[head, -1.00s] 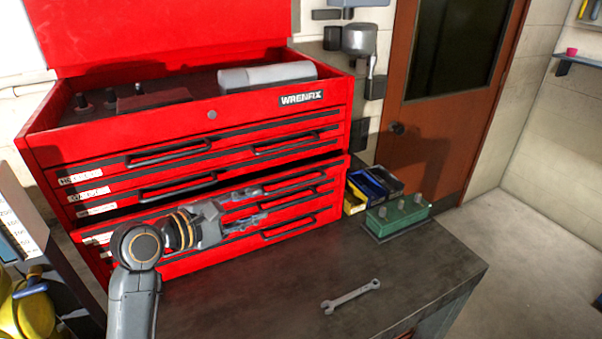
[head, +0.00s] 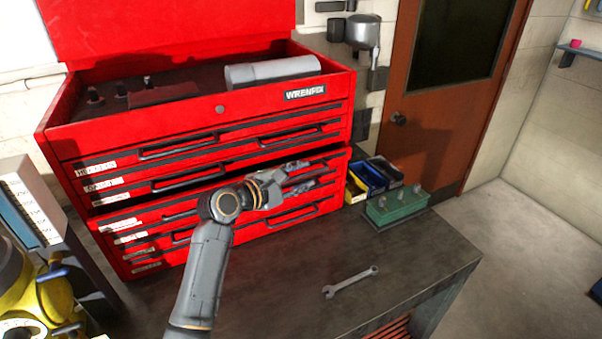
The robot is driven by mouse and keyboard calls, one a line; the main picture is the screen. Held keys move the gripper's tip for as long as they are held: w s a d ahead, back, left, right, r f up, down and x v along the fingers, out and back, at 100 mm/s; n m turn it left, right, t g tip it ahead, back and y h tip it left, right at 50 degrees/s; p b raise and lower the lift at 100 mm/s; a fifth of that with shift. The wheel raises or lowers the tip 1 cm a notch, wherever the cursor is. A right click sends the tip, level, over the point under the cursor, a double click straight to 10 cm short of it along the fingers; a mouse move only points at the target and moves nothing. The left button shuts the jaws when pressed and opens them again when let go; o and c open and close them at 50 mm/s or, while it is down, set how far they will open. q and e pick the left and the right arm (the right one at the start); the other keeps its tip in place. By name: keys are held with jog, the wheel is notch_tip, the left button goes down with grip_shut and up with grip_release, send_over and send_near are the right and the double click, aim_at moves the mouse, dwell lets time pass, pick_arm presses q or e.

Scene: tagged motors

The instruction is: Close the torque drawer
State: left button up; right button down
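The red tool chest (head: 190,118) stands on the bench with several drawers. One lower drawer (head: 170,208) sticks out from the chest, with a dark gap above it. The drawer labels (head: 120,224) are too small to read surely, so I cannot tell the torque drawer by name. My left gripper (head: 304,176) is in front of the right half of the pulled-out drawer front, near its handle. Its two fingers are apart with nothing seen between them. I cannot tell whether they touch the drawer. My arm hides part of the lower drawers. My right gripper is not in view.
A wrench (head: 351,282) lies on the dark bench top (head: 290,260). A green block with pegs (head: 397,207) and small blue, yellow and black bins (head: 372,178) stand right of the chest. A yellow machine (head: 45,300) is at lower left. The front bench is mostly clear.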

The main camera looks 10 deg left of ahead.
pick_arm(q)
jog(key=shift+w+d+f, duration=0.1)
jog(key=shift+w, duration=0.05)
jog(key=shift+c, duration=0.4)
grip_shut()
